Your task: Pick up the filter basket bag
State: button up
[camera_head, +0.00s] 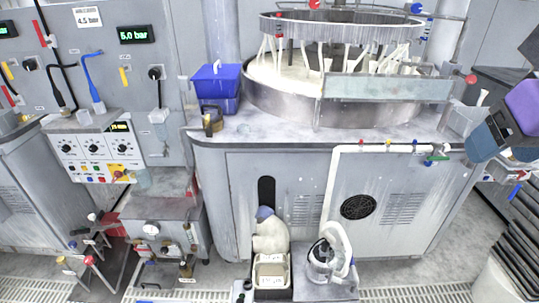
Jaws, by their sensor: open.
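Purple and dark segments of what seems to be my arm show at the right edge.
A white curved pump-like unit (331,250) stands close to the right of the bag. The grey cabinet (290,170) is right behind. A valve stand (88,255) is at the lower left. A blue bin (217,82) sits on the machine's top. Some floor is open at right.

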aim_at(272, 272)
jog(key=k+j, duration=0.15)
jog(key=j, duration=0.2)
jog(key=k+j+z, duration=0.1)
jog(key=j, duration=0.25)
jog(key=k+j, duration=0.25)
jog(key=i+j+z, duration=0.1)
jog(key=j, duration=0.55)
jog(key=i+j+z, duration=0.1)
jog(key=j, duration=0.55)
jog(key=i+j, duration=0.3)
jog(key=j, duration=0.15)
jog(key=l+z, duration=0.05)
